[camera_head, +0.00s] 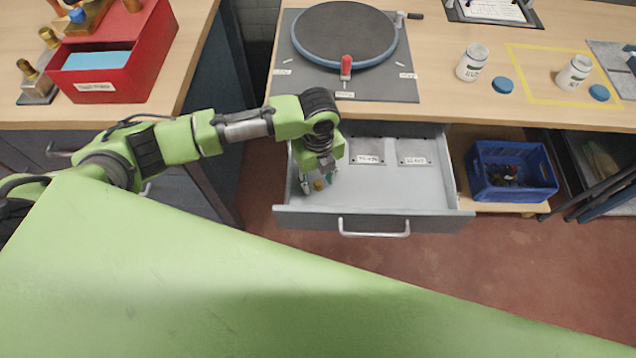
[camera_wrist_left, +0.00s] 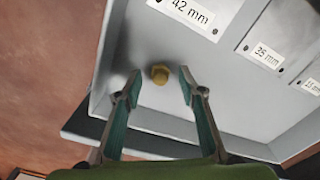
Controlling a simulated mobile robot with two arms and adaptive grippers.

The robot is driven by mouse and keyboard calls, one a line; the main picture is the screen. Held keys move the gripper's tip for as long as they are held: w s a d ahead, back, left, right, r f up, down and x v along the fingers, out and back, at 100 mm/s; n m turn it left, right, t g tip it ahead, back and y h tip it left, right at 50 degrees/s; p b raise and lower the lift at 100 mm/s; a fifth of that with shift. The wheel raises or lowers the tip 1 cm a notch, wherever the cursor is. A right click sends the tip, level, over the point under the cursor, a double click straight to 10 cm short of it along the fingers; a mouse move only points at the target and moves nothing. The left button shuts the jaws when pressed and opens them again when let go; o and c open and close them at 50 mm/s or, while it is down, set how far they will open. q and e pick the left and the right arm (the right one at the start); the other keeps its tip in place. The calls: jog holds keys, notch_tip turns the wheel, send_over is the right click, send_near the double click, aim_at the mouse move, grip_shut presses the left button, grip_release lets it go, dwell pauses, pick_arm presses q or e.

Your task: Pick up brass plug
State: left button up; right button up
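The brass plug (camera_wrist_left: 160,75) is a small golden hex piece on the light grey floor of the open drawer (camera_wrist_left: 160,122). In the left wrist view it sits between and slightly beyond the tips of my left gripper (camera_wrist_left: 157,78). The fingers are spread, with a gap on each side of the plug. In the head view my left gripper (camera_head: 318,184) reaches down into the left part of the drawer (camera_head: 390,192), and the plug (camera_head: 318,185) shows small between the fingers. My right gripper is in neither view.
The drawer has labels (camera_wrist_left: 187,12) along its back and a front handle (camera_head: 374,230). The workbench above carries a round turntable (camera_head: 345,35), white jars (camera_head: 472,62) and blue lids. A red box (camera_head: 110,60) stands on the left bench. A blue crate (camera_head: 512,172) stands right of the drawer.

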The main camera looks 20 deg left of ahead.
pick_arm(q)
grip_shut()
jog(key=shift+r, duration=0.1)
